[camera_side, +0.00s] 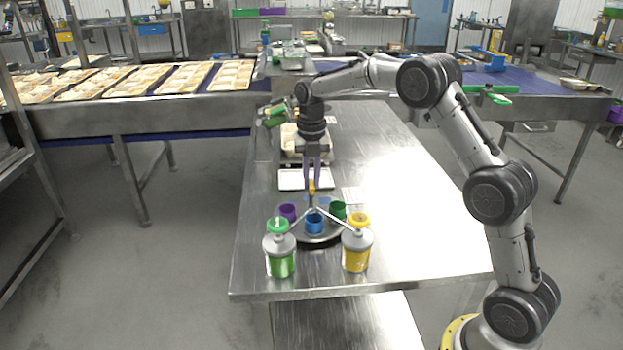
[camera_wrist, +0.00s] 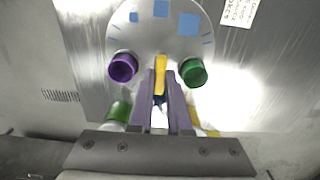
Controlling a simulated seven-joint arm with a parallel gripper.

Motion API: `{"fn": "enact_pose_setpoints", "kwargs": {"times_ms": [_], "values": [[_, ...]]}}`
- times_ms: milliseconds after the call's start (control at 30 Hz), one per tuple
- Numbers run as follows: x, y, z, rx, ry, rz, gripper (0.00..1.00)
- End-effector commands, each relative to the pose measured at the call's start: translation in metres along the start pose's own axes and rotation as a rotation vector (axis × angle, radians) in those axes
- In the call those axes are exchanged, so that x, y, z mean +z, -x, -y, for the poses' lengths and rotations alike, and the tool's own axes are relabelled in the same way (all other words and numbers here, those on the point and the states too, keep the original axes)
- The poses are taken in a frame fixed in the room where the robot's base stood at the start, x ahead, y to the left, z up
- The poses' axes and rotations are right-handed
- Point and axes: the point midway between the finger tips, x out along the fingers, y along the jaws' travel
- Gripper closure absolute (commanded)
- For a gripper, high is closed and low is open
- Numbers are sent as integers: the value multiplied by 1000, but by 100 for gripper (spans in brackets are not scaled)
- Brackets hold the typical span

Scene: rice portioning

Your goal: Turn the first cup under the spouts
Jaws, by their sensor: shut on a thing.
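My gripper (camera_side: 312,184) has purple fingers pointing down and is shut on a yellow upright peg (camera_side: 311,188) at the round metal turntable (camera_side: 331,239). The wrist view shows the peg (camera_wrist: 160,72) between the fingers (camera_wrist: 161,95). A purple cup (camera_side: 288,211), a green cup (camera_side: 338,209) and a blue cup (camera_side: 314,224) stand on the turntable. A green pump dispenser (camera_side: 281,259) and a yellow pump dispenser (camera_side: 356,252) stand in front. Their thin spouts slant inward and meet over the blue cup in the side view. In the wrist view my fingers hide most of the blue cup.
A white tray (camera_side: 303,180) and a beige container (camera_side: 290,140) lie behind the turntable on the steel table (camera_side: 400,230). A white label (camera_wrist: 238,12) lies beside the turntable. The right side of the table is clear. A conveyor with filled trays (camera_side: 150,80) runs behind.

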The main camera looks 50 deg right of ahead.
Motion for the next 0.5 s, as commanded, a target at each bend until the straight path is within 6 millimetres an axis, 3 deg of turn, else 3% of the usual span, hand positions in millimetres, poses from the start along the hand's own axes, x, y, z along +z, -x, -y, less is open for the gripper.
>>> {"fn": "enact_pose_setpoints", "kwargs": {"times_ms": [300,333,467,500], "values": [[1,2,0,2,0,5,100],[1,2,0,2,0,6,78],[1,2,0,2,0,4,55],[1,1,0,1,0,4,54]]}}
